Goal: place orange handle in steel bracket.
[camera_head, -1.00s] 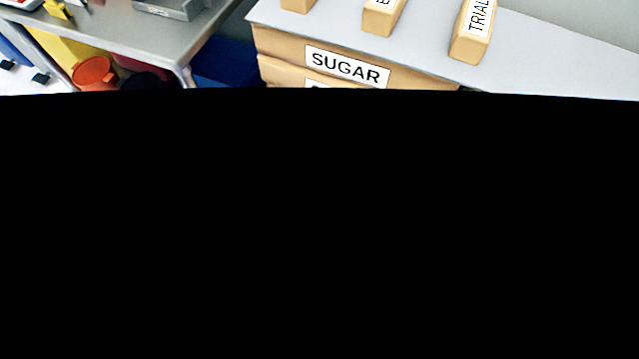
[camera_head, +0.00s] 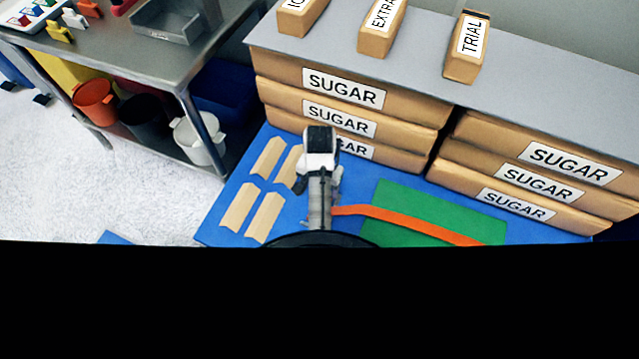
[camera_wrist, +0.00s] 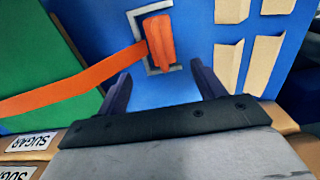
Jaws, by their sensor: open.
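The orange handle (camera_wrist: 160,42) is a short block at the end of a long orange strip, lying by the blue surface in the wrist view. The steel bracket (camera_wrist: 134,24) is a thin grey frame, open on one side, on that surface. The handle lies within the bracket's outline; whether it is fully seated I cannot tell. My gripper (camera_wrist: 162,88) is open and empty, its two dark fingers apart and just short of the handle. In the head view the orange strip (camera_head: 400,218) runs right from my arm, which hides the handle and bracket.
A green mat (camera_head: 440,215) lies under the strip on the blue sheet (camera_head: 228,222). Several tan pieces (camera_head: 265,215) lie left of my arm. Stacked sugar sacks (camera_head: 345,88) stand behind, under a grey shelf. A steel table (camera_head: 110,50) with bins (camera_head: 95,100) below is at left.

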